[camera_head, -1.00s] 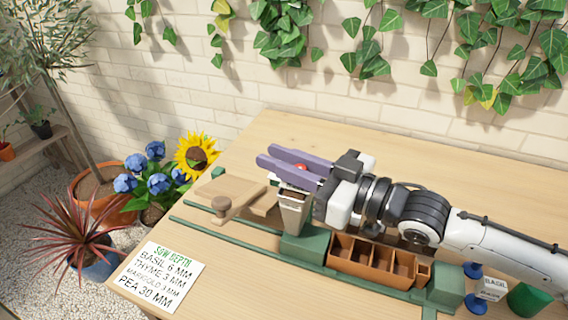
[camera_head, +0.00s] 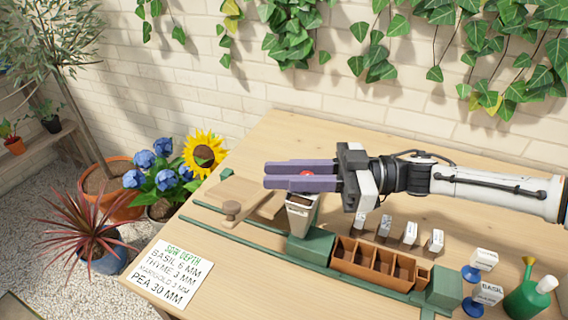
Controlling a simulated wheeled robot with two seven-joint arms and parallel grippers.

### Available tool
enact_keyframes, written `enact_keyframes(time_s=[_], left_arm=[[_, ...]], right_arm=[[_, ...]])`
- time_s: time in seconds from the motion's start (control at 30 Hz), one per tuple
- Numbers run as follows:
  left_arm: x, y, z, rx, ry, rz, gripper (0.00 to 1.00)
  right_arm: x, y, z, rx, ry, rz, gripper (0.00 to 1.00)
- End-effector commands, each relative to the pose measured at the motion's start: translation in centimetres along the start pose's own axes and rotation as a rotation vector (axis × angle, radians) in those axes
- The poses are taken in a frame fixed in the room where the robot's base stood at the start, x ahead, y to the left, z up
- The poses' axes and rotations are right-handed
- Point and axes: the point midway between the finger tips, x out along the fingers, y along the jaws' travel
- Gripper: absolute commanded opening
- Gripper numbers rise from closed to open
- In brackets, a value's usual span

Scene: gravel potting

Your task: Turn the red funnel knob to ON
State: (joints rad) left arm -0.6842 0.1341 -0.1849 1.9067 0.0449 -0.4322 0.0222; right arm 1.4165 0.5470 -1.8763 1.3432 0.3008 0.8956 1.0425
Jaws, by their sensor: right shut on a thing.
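The red knob (camera_head: 306,174) shows as a small red patch on top of the funnel (camera_head: 300,212), a grey hopper on the green rail frame. My right gripper (camera_head: 278,174) reaches in from the right. Its two purple fingers lie either side of the knob and are shut on it, hiding most of it. Any ON mark is hidden or too small to read. My left gripper is not in view.
A terracotta seed tray (camera_head: 378,262) sits in the green frame (camera_head: 312,244). A wooden board with a round knob (camera_head: 232,208) lies left of the funnel. Small white-labelled markers (camera_head: 411,233), a green watering can (camera_head: 528,298) and a sow-depth card (camera_head: 163,272) are nearby.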

Motion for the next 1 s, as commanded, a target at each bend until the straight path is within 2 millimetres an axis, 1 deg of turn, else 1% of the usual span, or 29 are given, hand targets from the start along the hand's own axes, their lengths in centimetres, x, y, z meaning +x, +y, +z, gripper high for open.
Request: enact_keyframes(time_s=[0.03,0.3,0.6,1.0], left_arm=[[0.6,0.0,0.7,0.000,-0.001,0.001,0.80],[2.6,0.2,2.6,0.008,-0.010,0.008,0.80],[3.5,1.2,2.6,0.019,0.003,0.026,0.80],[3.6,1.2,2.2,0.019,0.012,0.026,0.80]], right_arm=[[0.1,0.1,0.2,-0.006,0.003,-0.042,0.00],[-0.1,-0.7,0.4,-0.005,0.005,-0.244,0.00],[-0.3,-1.2,0.1,-0.002,0.005,-0.370,0.00],[-0.5,-1.4,-0.2,-0.001,0.003,-0.404,0.00]])
